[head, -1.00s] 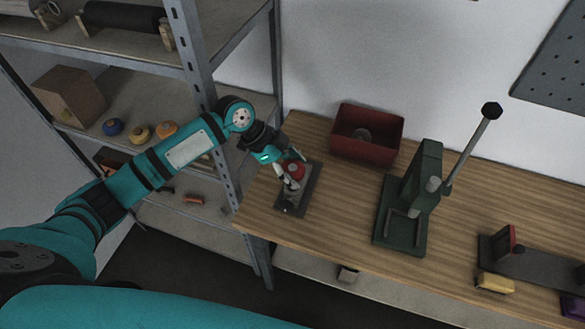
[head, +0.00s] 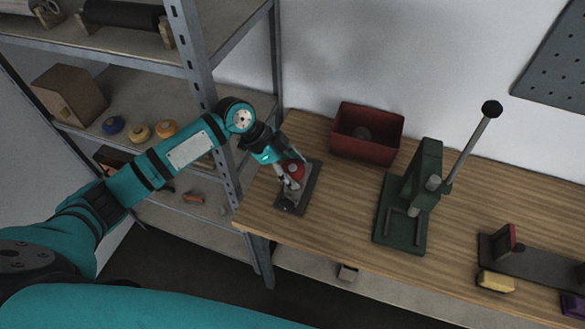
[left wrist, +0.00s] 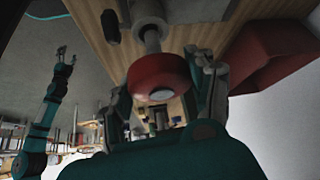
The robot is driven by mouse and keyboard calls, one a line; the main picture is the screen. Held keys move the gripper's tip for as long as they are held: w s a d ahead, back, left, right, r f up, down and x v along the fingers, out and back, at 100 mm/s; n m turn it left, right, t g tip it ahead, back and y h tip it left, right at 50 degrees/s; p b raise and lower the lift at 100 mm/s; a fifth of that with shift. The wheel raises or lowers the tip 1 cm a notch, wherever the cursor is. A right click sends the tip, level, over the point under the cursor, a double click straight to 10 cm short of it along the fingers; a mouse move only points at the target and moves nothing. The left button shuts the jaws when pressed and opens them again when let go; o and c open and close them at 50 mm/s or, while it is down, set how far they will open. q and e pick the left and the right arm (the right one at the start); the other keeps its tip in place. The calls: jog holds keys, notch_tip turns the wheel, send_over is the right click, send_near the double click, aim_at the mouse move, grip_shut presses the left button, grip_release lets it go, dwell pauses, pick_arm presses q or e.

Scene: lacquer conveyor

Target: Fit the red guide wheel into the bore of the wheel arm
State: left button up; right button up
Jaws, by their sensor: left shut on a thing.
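The red guide wheel (head: 294,169) is held by my left gripper (head: 292,171) over the left end of the bench. In the left wrist view the wheel (left wrist: 160,76) sits between the two fingers, which are shut on it. A pale metal stem (left wrist: 151,40) shows just beyond the wheel; I cannot tell whether the two touch. A dark base plate (head: 296,203) lies under the gripper, with a grey part on it that the gripper partly hides. I cannot make out the bore. My right gripper (left wrist: 65,55) shows small in the left wrist view, fingers apart and empty.
A red bin (head: 367,151) stands behind and right of the plate. A green lever press (head: 407,210) is farther right. A dark plate with a red-faced block (head: 508,240) and a yellow block (head: 496,282) are near the right. A metal shelf (head: 195,60) stands left of the bench.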

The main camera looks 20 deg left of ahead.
pick_arm(q)
jog(key=shift+f+b, duration=1.05)
jog(key=shift+f, duration=0.8)
jog(key=o, duration=1.3)
jog(key=shift+r, duration=0.1)
notch_tip(320, 180, up, 10)
